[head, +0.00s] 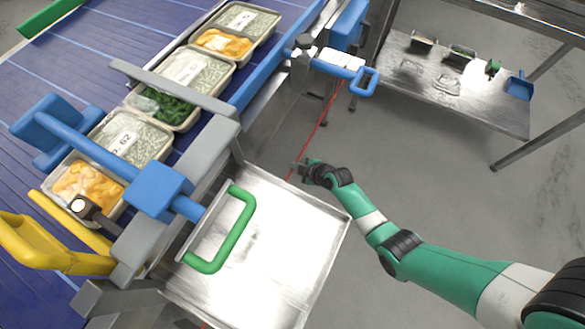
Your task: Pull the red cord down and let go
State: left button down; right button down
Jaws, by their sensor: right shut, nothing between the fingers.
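The red cord (322,119) is a thin line that runs from near the blue-handled fitting at the top down to my right gripper. A short red piece (205,325) also shows at the bottom edge, below the metal tray. My right gripper (298,170) is shut and empty at the cord, beside the tray's upper right edge. I cannot tell whether it touches the cord. My left gripper is not in view.
A metal tray (290,240) with a green handle (240,232) lies left of my right arm. Filled food trays (185,75) stand on the blue conveyor (60,75). A metal shelf (480,105) is at the upper right. Grey floor between is clear.

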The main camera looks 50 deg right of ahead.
jog(key=shift+s+f+b, duration=0.1)
jog(key=shift+f+b, duration=1.95)
jog(key=shift+f, duration=0.15)
dwell(1.6)
jog(key=shift+r, duration=0.15)
jog(key=shift+r+p, duration=2.25)
jog(key=shift+r, duration=0.15)
jog(key=shift+r, duration=0.1)
notch_tip(320, 180, up, 5)
jog(key=p, duration=0.4)
